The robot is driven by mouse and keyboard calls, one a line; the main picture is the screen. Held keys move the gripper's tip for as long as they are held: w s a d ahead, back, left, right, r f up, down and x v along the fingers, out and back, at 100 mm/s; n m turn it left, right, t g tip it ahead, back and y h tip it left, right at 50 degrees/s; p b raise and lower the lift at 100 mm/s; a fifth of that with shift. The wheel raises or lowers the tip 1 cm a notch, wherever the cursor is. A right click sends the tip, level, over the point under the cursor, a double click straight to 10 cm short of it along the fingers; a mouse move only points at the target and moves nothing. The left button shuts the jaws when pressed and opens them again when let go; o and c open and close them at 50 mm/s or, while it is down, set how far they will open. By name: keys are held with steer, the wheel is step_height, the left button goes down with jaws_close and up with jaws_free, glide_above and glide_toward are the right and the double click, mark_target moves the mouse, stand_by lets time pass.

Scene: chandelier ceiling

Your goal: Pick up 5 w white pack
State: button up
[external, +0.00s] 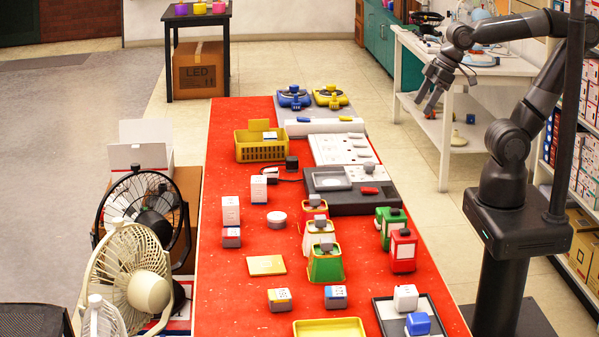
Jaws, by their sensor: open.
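Several small white packs stand on the red table (216,275). One white pack (231,210) is at the left edge above a smaller white and red one (231,238), and another white pack (258,189) is a little farther back. Two low boxes with white and coloured faces, one left (279,300) and one right (336,297), sit near the front. A white block (405,297) is on a dark tray. The print is too small to tell which pack is 5 W. My gripper (425,104) is open and empty, raised to the right of the table's far end, apart from every pack.
Fans (130,275) line the left side. Bare red cloth shows between items.

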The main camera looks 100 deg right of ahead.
steer(key=w+d, duration=0.1)
steer(key=w, duration=1.2)
steer(key=g, duration=0.1)
glide_toward(257, 189)
steer(key=d, duration=0.3)
steer(key=shift+m, duration=0.3)
steer(key=x, duration=1.1)
steer(key=shift+s+a+f, duration=0.1)
steer(key=shift+s+f, duration=0.1)
steer(key=c, duration=1.1)
